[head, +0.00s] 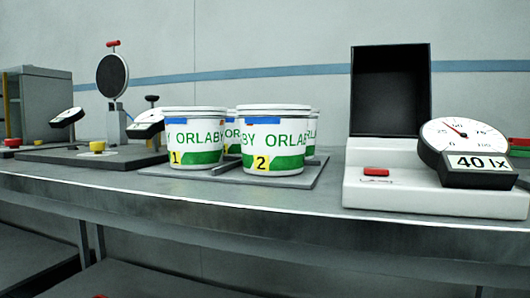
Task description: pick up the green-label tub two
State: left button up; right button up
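The green-label tub two (275,144) is a white tub with green "ORLABY" lettering, a green lower band and a yellow tag reading 2. It stands upright at the front right of a flat grey tray (306,179) in the head view. Tub one (195,141), similar but with a blue patch and a yellow tag reading 1, stands to its left. More white tubs stand behind, mostly hidden; one shows between the front two (232,134), another at the right (312,134). Neither of my grippers is in view.
Right of the tray stands a white device (420,195) with a red button, a black open box (390,92) and a dial reading 40 lx (468,150). Instruments on a dark base (75,157) stand left. The grey bench's front edge (250,210) is clear.

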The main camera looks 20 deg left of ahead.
aim_at(273, 137)
jog(key=l+u, duration=0.7)
jog(key=i+l+u, duration=0.45)
